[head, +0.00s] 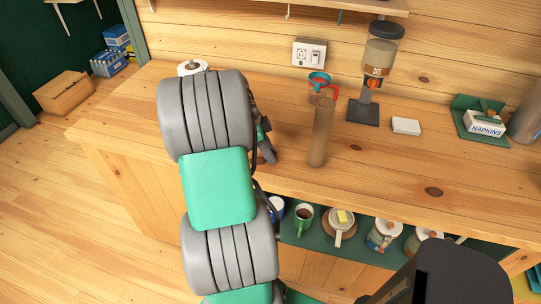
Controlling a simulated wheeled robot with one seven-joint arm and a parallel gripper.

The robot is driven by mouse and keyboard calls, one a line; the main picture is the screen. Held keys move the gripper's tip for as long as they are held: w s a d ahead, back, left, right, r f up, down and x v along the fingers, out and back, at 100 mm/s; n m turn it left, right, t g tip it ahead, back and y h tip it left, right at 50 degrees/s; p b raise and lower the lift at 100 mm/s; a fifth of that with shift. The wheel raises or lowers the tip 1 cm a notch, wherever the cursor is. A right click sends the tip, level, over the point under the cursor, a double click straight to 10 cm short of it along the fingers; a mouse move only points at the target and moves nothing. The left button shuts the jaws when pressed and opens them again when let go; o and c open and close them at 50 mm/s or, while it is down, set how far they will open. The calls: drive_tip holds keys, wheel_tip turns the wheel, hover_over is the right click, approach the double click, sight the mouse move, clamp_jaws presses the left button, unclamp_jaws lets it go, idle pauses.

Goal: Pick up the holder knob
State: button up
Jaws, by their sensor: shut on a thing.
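My gripper (266,149) shows only in part in the head view, behind the right side of my grey and green arm, low over the wooden counter. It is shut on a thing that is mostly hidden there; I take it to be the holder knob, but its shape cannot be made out. A tall brown cylinder (321,135) stands upright on the counter to the right of my gripper, apart from it. A white roll with a dark centre (192,66) shows behind the top of my arm.
A red and teal item (319,83) is behind the cylinder. A dispenser (380,60) stands at the back, with a small white block (406,126) and a napkin box (485,122) to its right. Mugs (304,217) sit on a shelf below. The front right counter (420,180) is clear.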

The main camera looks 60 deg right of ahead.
clamp_jaws()
drive_tip(key=shift+r, duration=0.1)
